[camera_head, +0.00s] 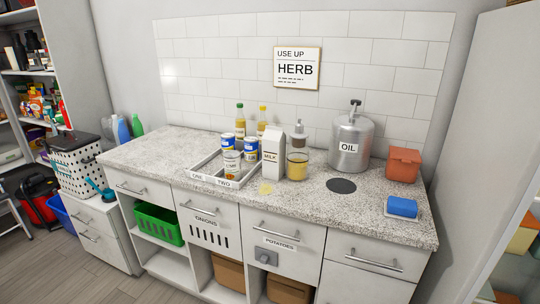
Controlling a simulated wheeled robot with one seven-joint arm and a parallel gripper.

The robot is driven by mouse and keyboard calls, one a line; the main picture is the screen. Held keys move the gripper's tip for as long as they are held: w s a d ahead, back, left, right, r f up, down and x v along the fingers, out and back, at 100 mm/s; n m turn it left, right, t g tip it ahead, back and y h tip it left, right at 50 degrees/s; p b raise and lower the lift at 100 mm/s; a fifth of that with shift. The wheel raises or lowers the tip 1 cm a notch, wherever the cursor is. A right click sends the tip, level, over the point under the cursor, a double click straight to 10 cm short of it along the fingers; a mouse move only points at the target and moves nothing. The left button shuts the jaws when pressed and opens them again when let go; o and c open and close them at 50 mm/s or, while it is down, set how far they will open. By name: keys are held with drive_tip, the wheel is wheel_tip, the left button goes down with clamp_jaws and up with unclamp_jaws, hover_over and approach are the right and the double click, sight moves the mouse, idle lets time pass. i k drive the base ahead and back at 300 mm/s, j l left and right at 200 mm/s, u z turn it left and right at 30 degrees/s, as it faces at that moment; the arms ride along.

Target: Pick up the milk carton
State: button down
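The milk carton (267,160) is white with a slanted top and the word MILK on its side. It stands upright on the speckled grey counter (130,152), near the middle. A white divided tray (211,182) holding cans is close on its left. A pump bottle with yellow liquid (297,164) stands close on its right. I cannot tell whether the carton touches either one. My gripper is not in view.
Two bottles (240,117) stand behind the cans. A large metal OIL dispenser (350,142), an orange container (403,164) and a blue sponge (402,206) are on the right. The counter's left end is clear.

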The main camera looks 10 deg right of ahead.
sight(274, 137)
drive_tip(key=i+j+z, duration=0.1)
drive_tip(key=z, duration=0.2)
drive_tip(key=j+z, duration=0.15)
drive_tip(key=z, duration=0.15)
drive_tip(key=i+j+z, duration=0.15)
drive_tip(key=j, duration=0.25)
drive_tip(key=i+j+z, duration=0.1)
drive_tip(key=j, duration=0.3)
drive_tip(key=i+j+z, duration=0.15)
drive_tip(key=j, duration=0.3)
drive_tip(key=i+j+z, duration=0.15)
drive_tip(key=j, duration=0.3)
drive_tip(key=k, duration=0.05)
